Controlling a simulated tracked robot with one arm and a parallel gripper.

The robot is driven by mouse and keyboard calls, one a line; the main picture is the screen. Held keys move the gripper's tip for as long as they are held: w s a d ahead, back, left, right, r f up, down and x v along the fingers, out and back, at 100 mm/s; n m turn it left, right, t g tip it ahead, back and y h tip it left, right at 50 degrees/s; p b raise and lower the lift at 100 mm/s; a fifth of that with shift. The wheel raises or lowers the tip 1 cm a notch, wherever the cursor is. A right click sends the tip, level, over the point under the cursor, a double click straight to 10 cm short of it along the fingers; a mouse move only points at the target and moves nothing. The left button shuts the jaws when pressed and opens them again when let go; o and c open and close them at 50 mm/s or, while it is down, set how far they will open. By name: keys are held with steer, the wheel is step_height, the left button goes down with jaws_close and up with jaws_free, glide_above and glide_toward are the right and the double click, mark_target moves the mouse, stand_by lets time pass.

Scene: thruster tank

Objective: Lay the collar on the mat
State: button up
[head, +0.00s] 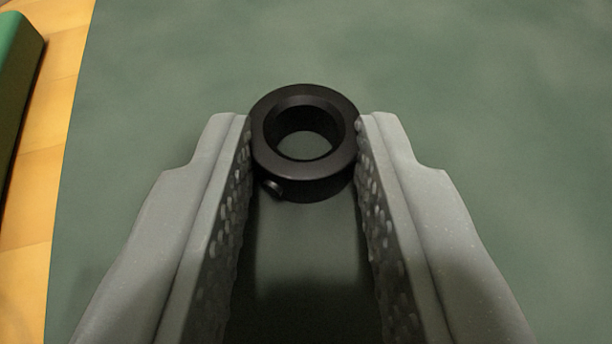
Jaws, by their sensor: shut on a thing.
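The collar (304,184) is a black ring with a wide central hole and a small screw on its near side. My gripper (304,135) is shut on it, one grey finger on each side, near the fingertips. The ring's axis points up, and green shows through its hole. The green mat (480,90) lies below and fills most of the head view. I cannot tell whether the collar touches the mat or is held a little above it.
A strip of light wooden table (52,130) shows along the left, beyond the mat's left edge. A green block-like object (15,70) stands on the wood at the upper left. The mat around the collar is bare.

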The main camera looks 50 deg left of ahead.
steer(key=o, duration=1)
steer(key=shift+r, duration=0.1)
steer(key=p+v, duration=0.2)
steer(key=v, duration=1)
